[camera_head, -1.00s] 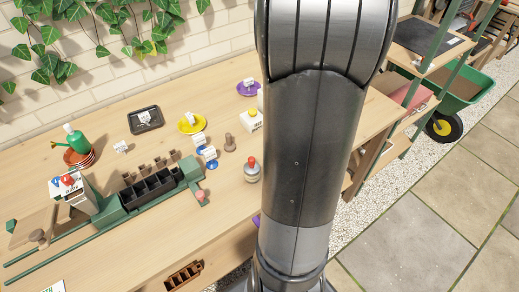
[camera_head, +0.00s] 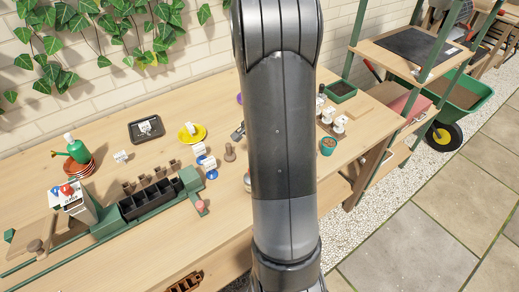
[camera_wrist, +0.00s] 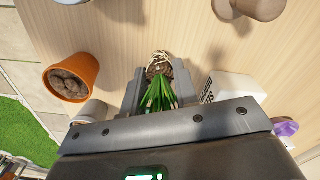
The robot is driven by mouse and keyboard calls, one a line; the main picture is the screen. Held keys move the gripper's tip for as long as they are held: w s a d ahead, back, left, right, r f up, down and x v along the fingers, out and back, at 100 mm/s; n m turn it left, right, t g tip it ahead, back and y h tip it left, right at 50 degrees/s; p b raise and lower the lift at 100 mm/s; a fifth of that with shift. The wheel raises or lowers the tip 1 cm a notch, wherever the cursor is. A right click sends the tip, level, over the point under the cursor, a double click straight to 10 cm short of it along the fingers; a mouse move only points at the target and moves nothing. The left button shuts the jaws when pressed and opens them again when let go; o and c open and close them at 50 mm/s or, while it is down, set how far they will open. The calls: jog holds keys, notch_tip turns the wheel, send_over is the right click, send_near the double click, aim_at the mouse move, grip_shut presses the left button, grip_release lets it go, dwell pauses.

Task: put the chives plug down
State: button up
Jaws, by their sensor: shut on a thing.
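The chives plug (camera_wrist: 160,68) is in my gripper (camera_wrist: 161,84) in the wrist view. Its round root ball, wrapped in pale roots, shows between the fingertips, and its green leaves point back toward the palm. The fingers are shut on it, one on each side. Wooden table top lies beyond it; I cannot tell whether the plug touches the wood. In the head view my arm hides the plug and most of the gripper.
In the wrist view a terracotta pot of stones (camera_wrist: 72,82) is left, a white labelled box (camera_wrist: 231,87) close right, and a wooden knob (camera_wrist: 258,5) above. In the head view a black cell tray (camera_head: 152,199), yellow saucer (camera_head: 191,133) and black tray (camera_head: 146,130) stand left.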

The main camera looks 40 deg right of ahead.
jog(key=shift+f, duration=0.55)
jog(key=shift+f, duration=0.1)
jog(key=o, duration=1)
jog(key=shift+c, duration=0.2)
